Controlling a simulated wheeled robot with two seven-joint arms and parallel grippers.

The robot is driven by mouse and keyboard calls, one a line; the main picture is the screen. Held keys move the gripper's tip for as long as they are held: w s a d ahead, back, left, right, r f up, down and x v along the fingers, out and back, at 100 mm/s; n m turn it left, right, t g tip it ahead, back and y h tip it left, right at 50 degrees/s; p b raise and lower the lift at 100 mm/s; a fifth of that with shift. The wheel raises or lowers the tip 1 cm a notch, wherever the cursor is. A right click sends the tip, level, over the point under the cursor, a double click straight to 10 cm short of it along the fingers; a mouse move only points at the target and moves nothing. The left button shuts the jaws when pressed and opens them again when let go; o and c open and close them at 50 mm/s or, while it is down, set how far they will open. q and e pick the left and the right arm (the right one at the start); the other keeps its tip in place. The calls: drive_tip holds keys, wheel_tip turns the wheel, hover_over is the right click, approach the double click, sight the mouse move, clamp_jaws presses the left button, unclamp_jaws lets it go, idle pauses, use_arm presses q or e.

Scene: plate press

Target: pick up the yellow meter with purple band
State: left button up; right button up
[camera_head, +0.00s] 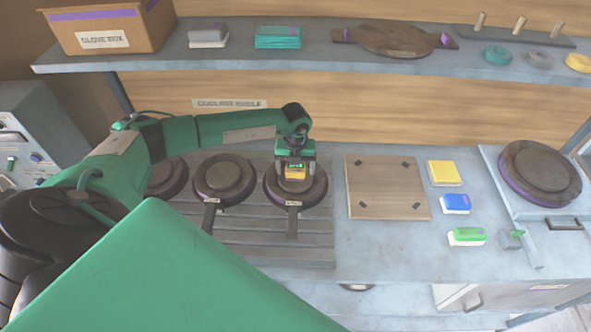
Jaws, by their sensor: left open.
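The meter appears to be on or just above the dark round plate (310,194). My right gripper is not in view.
Two more round plates stand left, one here (223,179). Right are a wooden board (386,187), yellow (444,173), blue (456,203) and green (467,236) blocks, and a round plate (540,172). A shelf (300,60) with a glove box (105,27) runs above.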

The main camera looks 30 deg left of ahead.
use_arm(q)
drive_tip(key=c, duration=1.2)
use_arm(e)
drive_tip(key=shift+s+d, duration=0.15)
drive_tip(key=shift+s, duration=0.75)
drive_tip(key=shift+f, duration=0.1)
